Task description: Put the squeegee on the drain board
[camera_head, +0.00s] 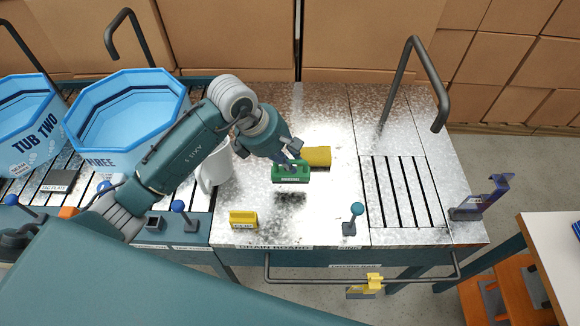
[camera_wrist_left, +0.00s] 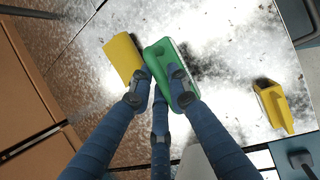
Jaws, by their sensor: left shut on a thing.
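The board's front edge carries a "DRAIN BOARD" label. My right gripper is not in view.
A yellow block (camera_head: 318,156) lies just behind the green one, and a yellow labelled holder (camera_head: 243,219) stands near the front edge. A white pitcher (camera_head: 213,168) is to the left, by the blue tubs (camera_head: 125,112). A slotted sink area (camera_head: 402,192) and faucet (camera_head: 437,90) are right.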

